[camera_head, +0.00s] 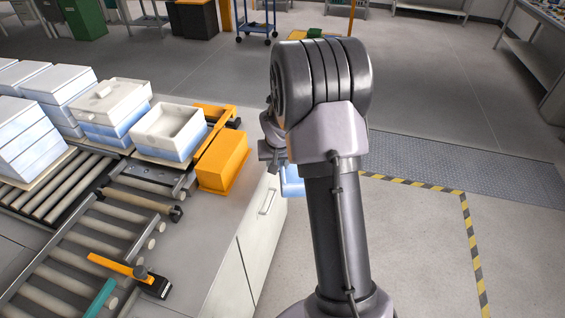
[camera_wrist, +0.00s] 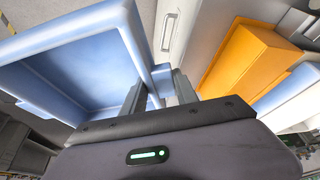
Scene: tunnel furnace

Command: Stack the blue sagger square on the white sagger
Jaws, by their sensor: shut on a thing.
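The blue sagger (camera_wrist: 78,65) is an open, square, light blue tray that fills the left of the wrist view, tilted in the picture. My gripper (camera_wrist: 160,84) is shut on its side wall. In the head view my arm hides most of it, and only a small blue part (camera_head: 292,181) shows beside the arm, off the counter's right side.
An orange box (camera_head: 223,163) stands between the white sagger and my arm; it also shows in the wrist view (camera_wrist: 242,62). More white and blue stacks (camera_head: 112,102) stand at left. Rollers (camera_head: 95,235) and a cabinet (camera_head: 262,225) lie in front. Floor at right is clear.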

